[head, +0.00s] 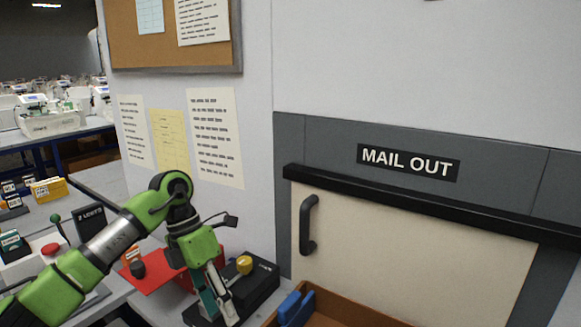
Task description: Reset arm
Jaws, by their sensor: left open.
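My left arm comes in from the lower left, with green and grey links. My left gripper (222,304) points down and is open, with nothing seen between its fingers. It is in front of a black box (262,281) with a yellow knob (244,265). I cannot tell whether a finger touches the box. My right gripper is not in view.
A cream door with a black handle (307,225) stands at the right under a "MAIL OUT" sign (408,162). A brown tray (340,309) with blue items (295,308) is below it. A red plate (160,282) lies behind my arm. Papers hang on the wall.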

